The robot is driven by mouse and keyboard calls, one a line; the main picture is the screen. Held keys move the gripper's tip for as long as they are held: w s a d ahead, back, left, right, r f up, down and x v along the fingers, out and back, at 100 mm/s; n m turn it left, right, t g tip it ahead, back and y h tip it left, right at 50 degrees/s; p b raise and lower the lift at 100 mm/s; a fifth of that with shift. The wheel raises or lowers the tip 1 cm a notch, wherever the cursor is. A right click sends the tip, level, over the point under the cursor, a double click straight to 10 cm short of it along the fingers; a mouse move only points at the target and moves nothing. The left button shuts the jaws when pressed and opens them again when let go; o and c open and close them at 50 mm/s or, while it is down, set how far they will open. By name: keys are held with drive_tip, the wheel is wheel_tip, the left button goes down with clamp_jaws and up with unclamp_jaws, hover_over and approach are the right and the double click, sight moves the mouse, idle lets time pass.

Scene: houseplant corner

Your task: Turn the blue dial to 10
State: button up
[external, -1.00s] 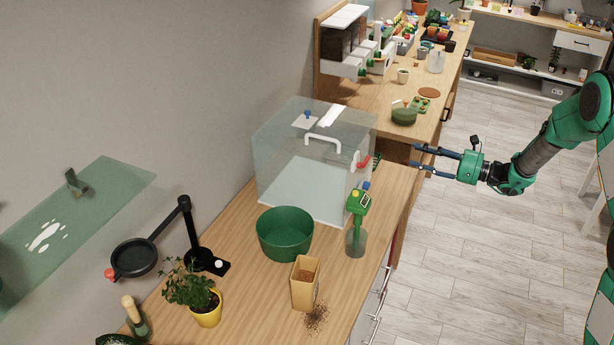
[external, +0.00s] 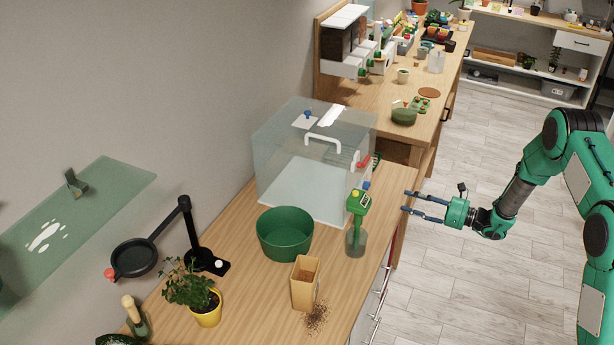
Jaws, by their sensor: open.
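A clear box (external: 285,180) with a white handle stands on the wooden counter. A small blue knob (external: 308,115) sits on its top by a pale plate. Another small blue part (external: 366,186) shows low at its right side, below a red lever (external: 363,161). I cannot tell which blue part is the dial, and no numbers are readable. My gripper (external: 404,201) is open and empty, right of the box near the counter's right edge. Its fingers point left and touch nothing that I can make out.
A green-topped bottle (external: 356,230) stands at the counter edge, just left of my gripper. A green bowl (external: 285,236), an open tan box (external: 305,284) with spilled soil and a potted plant (external: 200,296) stand nearer. The floor (external: 470,290) on the right is clear.

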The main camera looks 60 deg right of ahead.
sight(367, 186)
drive_tip(key=shift+w, duration=0.1)
drive_tip(key=w+b, duration=0.1)
drive_tip(key=w, duration=0.5)
drive_tip(key=w+b, duration=0.1)
drive_tip(key=w, duration=0.6)
drive_tip(key=shift+w+d, duration=0.2)
drive_tip(key=shift+w, duration=0.1)
clamp_jaws()
